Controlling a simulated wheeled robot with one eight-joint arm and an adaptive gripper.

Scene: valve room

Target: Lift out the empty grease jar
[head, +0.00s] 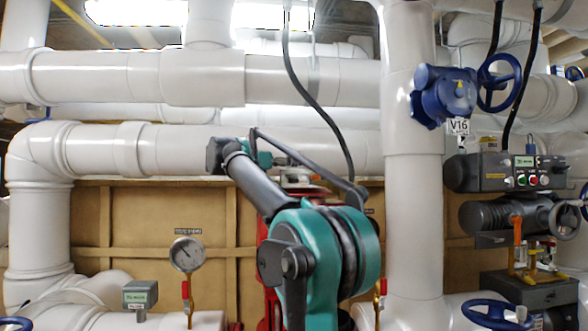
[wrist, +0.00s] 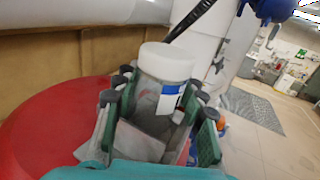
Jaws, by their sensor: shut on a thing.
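In the wrist view, the grease jar (wrist: 166,66) has a white lid and a clear grey body with a blue and white label. It stands between the fingers of my gripper (wrist: 161,98), which are closed against its sides. The jar's lower body is partly hidden by the fingers. The head view does not show the jar clearly; my arm covers the area in front of the red object.
A round red surface (wrist: 50,130) lies below and left of my gripper. White pipes (head: 150,75) run across the back, with a vertical pipe (head: 413,200) at right. A blue valve actuator (head: 445,95) and a gauge (head: 187,254) also show. Open floor (wrist: 270,140) lies at right.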

